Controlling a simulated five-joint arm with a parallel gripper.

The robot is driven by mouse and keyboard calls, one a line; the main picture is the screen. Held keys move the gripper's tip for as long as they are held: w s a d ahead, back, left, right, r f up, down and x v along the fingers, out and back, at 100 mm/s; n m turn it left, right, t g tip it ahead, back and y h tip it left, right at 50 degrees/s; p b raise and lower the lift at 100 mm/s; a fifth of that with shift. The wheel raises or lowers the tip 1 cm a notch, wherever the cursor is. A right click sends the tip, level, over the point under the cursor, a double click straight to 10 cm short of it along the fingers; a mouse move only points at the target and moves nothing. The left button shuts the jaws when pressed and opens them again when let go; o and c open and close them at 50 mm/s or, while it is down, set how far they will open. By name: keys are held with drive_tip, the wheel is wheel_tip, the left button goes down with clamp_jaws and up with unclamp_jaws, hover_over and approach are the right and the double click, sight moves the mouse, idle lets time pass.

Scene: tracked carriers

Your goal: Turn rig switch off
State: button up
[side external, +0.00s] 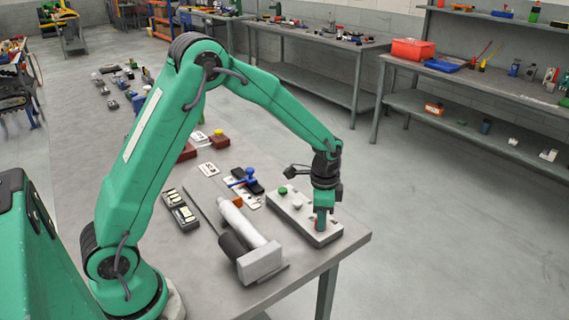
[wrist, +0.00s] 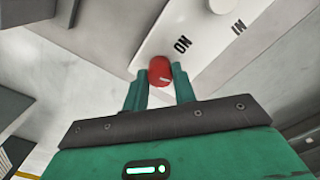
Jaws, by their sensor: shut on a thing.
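The switch box (side external: 272,203) is a pale slab on the bench near its right corner. A red knob (wrist: 160,71) with a white pointer line stands on it, next to printed "ON" and "IN" lettering in the wrist view. My gripper (wrist: 160,86) points down at the box, its two green fingers on either side of the red knob and shut on it. In the side view my gripper (side external: 320,218) hides most of the red knob. A green knob (side external: 283,190) and a pale knob (side external: 297,205) stand further left on the box.
A white cylinder with a block end (side external: 262,262) lies left of the box, close to it. A blue-handled tool (side external: 246,178) and printed cards (side external: 208,169) lie behind. The bench edge is close on the right. Shelves (side external: 470,125) stand well beyond.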

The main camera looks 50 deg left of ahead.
drive_tip(key=shift+m, duration=1.6)
drive_tip(key=o, duration=1)
drive_tip(key=shift+r, duration=0.1)
drive_tip(key=shift+r, duration=3.8)
drive_tip(key=shift+r, duration=0.1)
